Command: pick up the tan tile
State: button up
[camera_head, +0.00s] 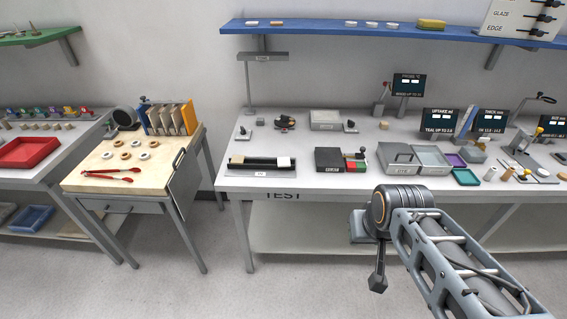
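I cannot single out the tan tile with certainty. A small tan block (384,125) sits on the grey test bench, right of its middle. Several upright tan slabs (170,119) stand in a yellow-ended rack on the wooden-topped table at left. A pale cream block (283,162) sits at the right end of a black fixture near the bench's front edge. My gripper (378,282) hangs in front of the bench, below its top and apart from all of these. Its fingers are too small and dark to tell whether they are open.
Red tongs (110,175) and several rings lie on the left table. Floor shows between the tables.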

aim_at(236, 158)
jog(key=u, duration=0.3)
jog(key=k, duration=0.35)
jog(key=u, duration=3.45)
jog(key=i, duration=0.1)
jog(key=z, duration=1.75)
jog(key=i, duration=0.85)
jog(key=z, duration=0.75)
jog(key=i, duration=0.8)
jog(key=z, duration=0.85)
